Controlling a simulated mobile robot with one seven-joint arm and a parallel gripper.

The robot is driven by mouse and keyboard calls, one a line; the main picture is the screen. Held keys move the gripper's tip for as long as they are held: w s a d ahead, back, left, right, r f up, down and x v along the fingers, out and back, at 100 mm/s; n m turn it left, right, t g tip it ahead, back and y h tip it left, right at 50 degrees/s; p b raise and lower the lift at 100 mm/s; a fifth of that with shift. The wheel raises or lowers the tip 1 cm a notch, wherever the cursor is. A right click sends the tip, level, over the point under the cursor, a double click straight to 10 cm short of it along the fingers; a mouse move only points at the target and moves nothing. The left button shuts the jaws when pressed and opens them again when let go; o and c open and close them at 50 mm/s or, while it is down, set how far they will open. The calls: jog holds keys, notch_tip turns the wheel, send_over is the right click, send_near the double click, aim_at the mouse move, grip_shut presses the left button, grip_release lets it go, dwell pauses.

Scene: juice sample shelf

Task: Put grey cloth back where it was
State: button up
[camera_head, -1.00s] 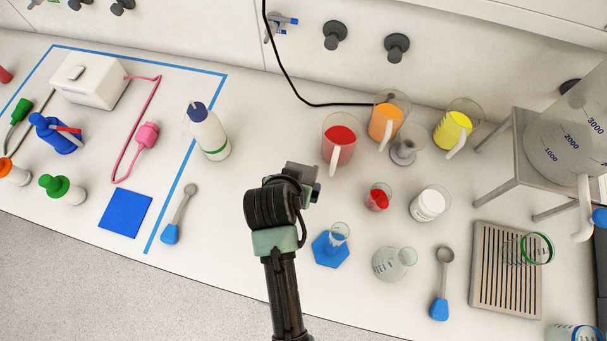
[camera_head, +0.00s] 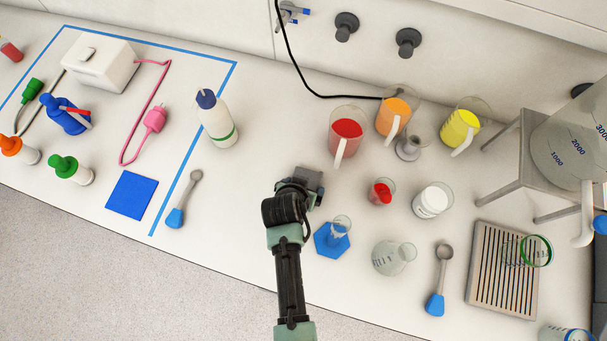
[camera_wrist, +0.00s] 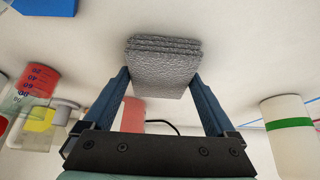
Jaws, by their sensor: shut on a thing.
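The grey cloth (camera_wrist: 166,72) is a folded, layered pad with a rough surface, in the middle of the wrist view. My gripper (camera_wrist: 163,85) is shut on it, with one blue finger on each side. In the head view the cloth (camera_head: 309,179) shows as a small grey block at the end of my gripper (camera_head: 301,188), over the bench left of the hexagonal blue mat. What lies directly beneath the cloth is hidden.
The blue mat (camera_head: 333,243) bears a small glass. A red-filled beaker (camera_head: 347,140) stands behind my gripper, and a white bottle (camera_head: 217,123) stands to the left. A spoon (camera_head: 184,200) lies near the blue tape. Bare bench lies between the bottle and my arm.

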jog(key=shift+f, duration=0.1)
jog(key=o, duration=1)
